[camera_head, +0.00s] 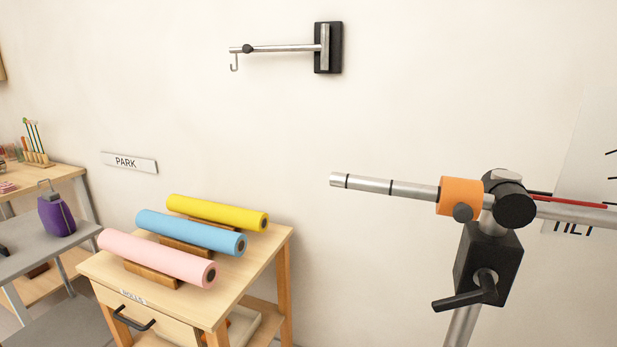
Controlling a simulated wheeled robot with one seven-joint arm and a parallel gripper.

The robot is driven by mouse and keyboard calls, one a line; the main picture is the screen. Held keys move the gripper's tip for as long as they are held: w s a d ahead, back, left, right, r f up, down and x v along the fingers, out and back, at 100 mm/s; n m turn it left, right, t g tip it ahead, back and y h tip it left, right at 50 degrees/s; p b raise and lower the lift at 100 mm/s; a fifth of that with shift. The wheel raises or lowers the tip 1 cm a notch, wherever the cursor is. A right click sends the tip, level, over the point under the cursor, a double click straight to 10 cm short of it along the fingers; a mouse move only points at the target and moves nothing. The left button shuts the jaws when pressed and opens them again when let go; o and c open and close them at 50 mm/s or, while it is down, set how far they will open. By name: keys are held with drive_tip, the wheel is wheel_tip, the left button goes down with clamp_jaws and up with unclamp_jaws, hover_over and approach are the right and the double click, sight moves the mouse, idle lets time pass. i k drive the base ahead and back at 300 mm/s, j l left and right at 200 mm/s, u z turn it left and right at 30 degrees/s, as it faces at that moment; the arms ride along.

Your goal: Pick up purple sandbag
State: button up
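The purple sandbag (56,216) stands at the far left, on a grey table top. It is a small, dark purple bag with a thin handle loop on top. Nothing touches it from above. My gripper is not in this view.
A wooden stand (262,262) holds pink (155,257), blue (190,232) and yellow (218,212) rolls. The grey table (30,257) is left of it. A metal stand with an orange collar (460,197) rises at right. A hooked wall arm (285,48) is above.

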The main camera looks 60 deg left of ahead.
sight(57, 220)
drive_tip(key=u, duration=3.05)
drive_tip(key=i+j+u, duration=0.4)
drive_tip(key=i, duration=0.55)
drive_tip(key=i+l+u, duration=0.1)
drive_tip(key=i+u, duration=0.3)
drive_tip(key=i, duration=0.55)
drive_tip(key=i+l+u, duration=0.1)
drive_tip(key=i, duration=0.2)
drive_tip(key=i+l, duration=0.3)
drive_tip(key=l, duration=0.15)
